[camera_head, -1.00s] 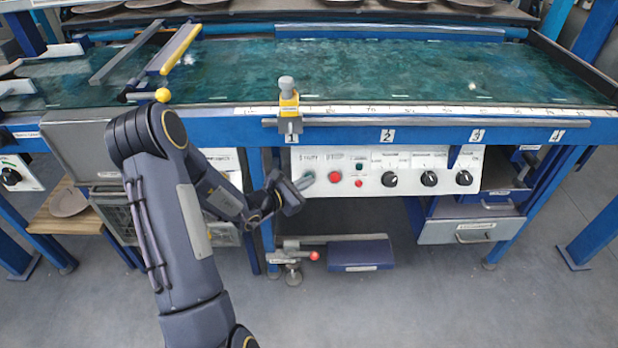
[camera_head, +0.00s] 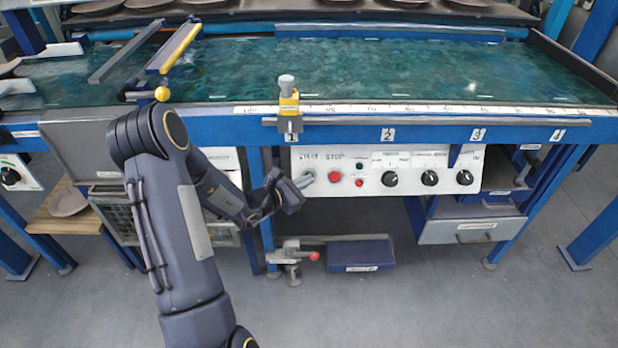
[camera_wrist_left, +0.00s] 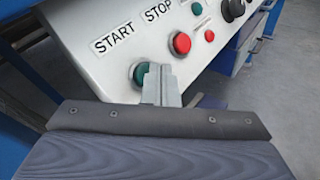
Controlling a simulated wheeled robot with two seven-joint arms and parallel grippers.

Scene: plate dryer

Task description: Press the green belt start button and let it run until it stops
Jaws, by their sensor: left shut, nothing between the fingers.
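The green start button (camera_wrist_left: 136,72) sits under the START label on the white control panel (camera_head: 320,158). In the head view my left gripper (camera_head: 307,177) is at the panel's left end and mostly covers the button. In the left wrist view its shut fingers (camera_wrist_left: 158,80) reach to the button's right edge and overlap it; whether they touch or press it I cannot tell. The red stop button (camera_head: 335,176) is just right of the fingers. The green belt (camera_head: 350,70) lies above the panel. My right gripper is not in view.
Black knobs (camera_head: 390,179) line the panel to the right. A yellow-and-grey clamp (camera_head: 288,104) stands on the belt's front rail above the panel. A blue pedal (camera_head: 360,254) is below. Plates rest on the rack behind the belt.

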